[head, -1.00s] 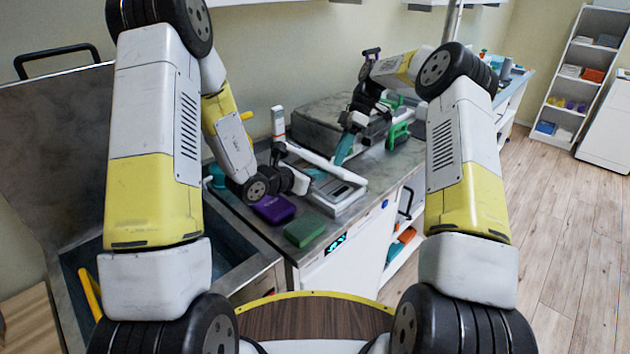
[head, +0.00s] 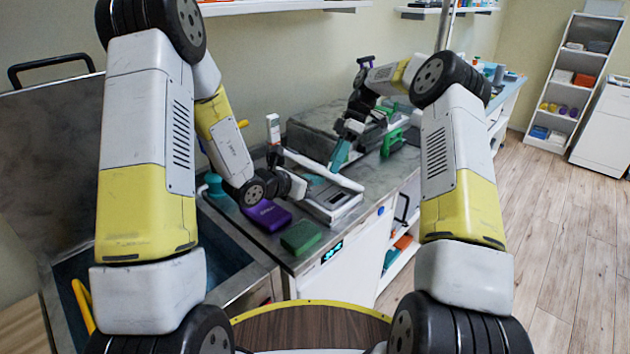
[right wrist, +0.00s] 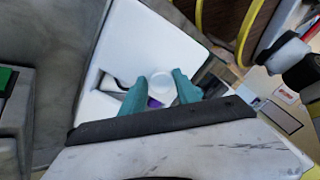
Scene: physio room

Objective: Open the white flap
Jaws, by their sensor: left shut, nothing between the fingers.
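A long thin white panel (head: 322,170), which seems to be the white flap, slants over a white device (head: 335,205) with a grey top on the counter. My left gripper (head: 303,187) is beside the device, close under the panel; it is shut and empty, its tips partly hidden. My right gripper (head: 341,156) reaches down behind the panel. In the right wrist view its two teal fingers (right wrist: 160,90) stand apart, with white surface (right wrist: 140,50) and a round white part (right wrist: 162,82) beyond them. Whether they touch the panel I cannot tell.
A purple block (head: 265,216) and a green block (head: 301,238) lie near the counter's front edge. A grey box (head: 320,120) stands behind, a green holder (head: 392,142) to the right. A sink (head: 225,265) is at left; open floor (head: 545,240) lies right.

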